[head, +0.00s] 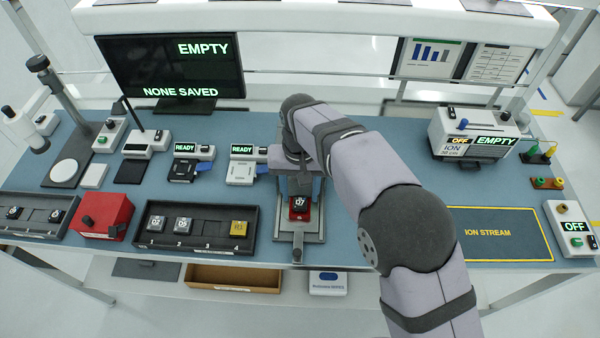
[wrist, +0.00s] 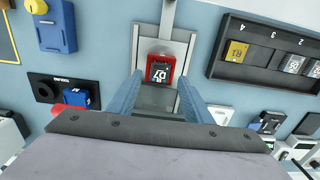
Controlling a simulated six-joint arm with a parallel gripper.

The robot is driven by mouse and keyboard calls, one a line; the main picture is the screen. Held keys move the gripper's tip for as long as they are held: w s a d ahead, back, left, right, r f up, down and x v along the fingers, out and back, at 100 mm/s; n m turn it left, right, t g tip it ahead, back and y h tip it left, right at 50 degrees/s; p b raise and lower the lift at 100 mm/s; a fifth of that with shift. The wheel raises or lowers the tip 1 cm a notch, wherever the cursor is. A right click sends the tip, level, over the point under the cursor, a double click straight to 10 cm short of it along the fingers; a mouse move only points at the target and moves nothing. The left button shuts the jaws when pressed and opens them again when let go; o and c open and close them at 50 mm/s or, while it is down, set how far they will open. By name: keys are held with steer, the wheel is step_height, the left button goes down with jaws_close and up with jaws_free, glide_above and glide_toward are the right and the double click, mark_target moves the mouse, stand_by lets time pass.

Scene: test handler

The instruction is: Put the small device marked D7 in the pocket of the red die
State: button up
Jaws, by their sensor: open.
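The small dark device marked D7 (head: 299,202) sits within the red die (head: 300,214) on the grey press base. The wrist view shows the device (wrist: 159,73) with the red die's rim (wrist: 158,59) around it, its marking upside down. How deep it sits in the pocket I cannot tell. My gripper (head: 299,183) is above the die, pointing down. In the wrist view my gripper (wrist: 160,83) has its two blue-grey fingers apart on either side of the device, with nothing visibly held; the device shows between and beyond the tips.
A black tray (head: 250,212) left of the press holds devices D2 and D5 and a gold piece (head: 239,228). A red box (head: 103,214) and another tray (head: 30,232) stand farther left. The yellow-outlined ion stream area (head: 500,248) at right is clear.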

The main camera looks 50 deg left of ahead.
mark_target(300, 203)
step_height(300, 203, up, 9)
steer(key=b, duration=0.1)
steer(key=shift+b, duration=0.35)
steer(key=shift+r, duration=0.1)
steer(key=w+d+r+m, duration=0.1)
steer(key=w+d, duration=0.1)
steer(key=w+d+p, duration=0.1)
steer(key=w+d, duration=0.1)
steer(key=w, duration=0.1)
steer(key=w+d+r+m, duration=0.1)
steer(key=w+d, duration=0.1)
steer(key=w, duration=0.1)
steer(key=shift+w+d+r+m+y, duration=0.15)
steer(key=shift+d+r+m+y, duration=0.15)
steer(key=w+d+f+m+p, duration=0.1)
steer(key=w+d+m+p, duration=0.1)
steer(key=d, duration=1.3)
steer(key=w+d+f+m+p, duration=0.1)
steer(key=w+d+m+p, duration=0.15)
steer(key=d, duration=1.25)
steer(key=s+d+f+m, duration=0.2)
steer(key=s+d+f, duration=0.1)
steer(key=s+d, duration=0.7)
steer(key=d, duration=0.3)
steer(key=shift+f+p, duration=0.35)
steer(key=shift+p, duration=0.05)
